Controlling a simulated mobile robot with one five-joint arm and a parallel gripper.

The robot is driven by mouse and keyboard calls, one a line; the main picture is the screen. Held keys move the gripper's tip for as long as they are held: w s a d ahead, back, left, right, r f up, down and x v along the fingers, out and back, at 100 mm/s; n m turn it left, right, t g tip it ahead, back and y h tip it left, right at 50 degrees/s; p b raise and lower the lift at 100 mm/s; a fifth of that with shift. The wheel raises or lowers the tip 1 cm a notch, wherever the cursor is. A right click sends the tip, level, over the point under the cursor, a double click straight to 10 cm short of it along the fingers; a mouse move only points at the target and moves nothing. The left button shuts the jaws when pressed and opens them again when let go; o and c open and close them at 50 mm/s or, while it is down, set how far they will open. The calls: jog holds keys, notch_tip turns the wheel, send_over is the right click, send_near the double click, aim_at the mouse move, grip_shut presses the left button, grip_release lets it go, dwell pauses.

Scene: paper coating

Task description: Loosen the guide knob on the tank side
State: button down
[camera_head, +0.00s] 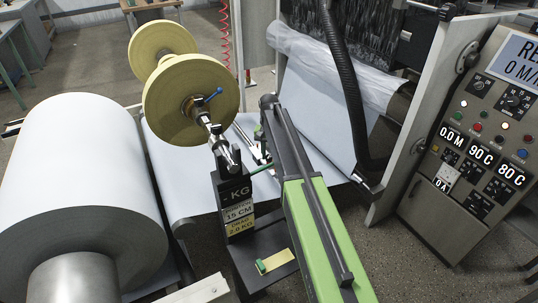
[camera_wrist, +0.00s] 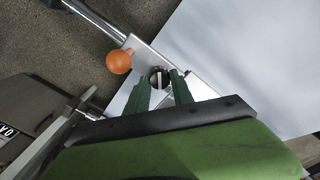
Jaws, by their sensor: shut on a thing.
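The guide knob (camera_wrist: 158,78) shows in the wrist view as a small dark round knob with a pale bar across it, on a light metal plate. My gripper (camera_wrist: 159,79) has one green finger on each side of it and is shut on it. An orange ball (camera_wrist: 118,62) stands at the plate's left edge, just left of the fingers. In the head view my gripper (camera_head: 260,150) is at the pale bracket beside the white sheet, partly behind my green arm. The knob itself cannot be made out there.
A large white paper roll (camera_head: 85,190) fills the left. Yellow discs (camera_head: 190,100) on a shaft stand behind the dark weight display box (camera_head: 235,212). A black hose (camera_head: 345,90) hangs close right of my arm. A control panel (camera_head: 480,140) stands at right.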

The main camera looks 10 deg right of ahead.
aim_at(269, 156)
jog(key=n, duration=0.4)
jog(key=shift+n, duration=1.8)
jog(key=shift+a, duration=0.1)
jog(key=c, duration=1.4)
grip_release()
jog(key=shift+o, duration=0.2)
notch_tip(269, 156, up, 18)
jog(key=p, duration=1.7)
jog(key=shift+f, duration=0.25)
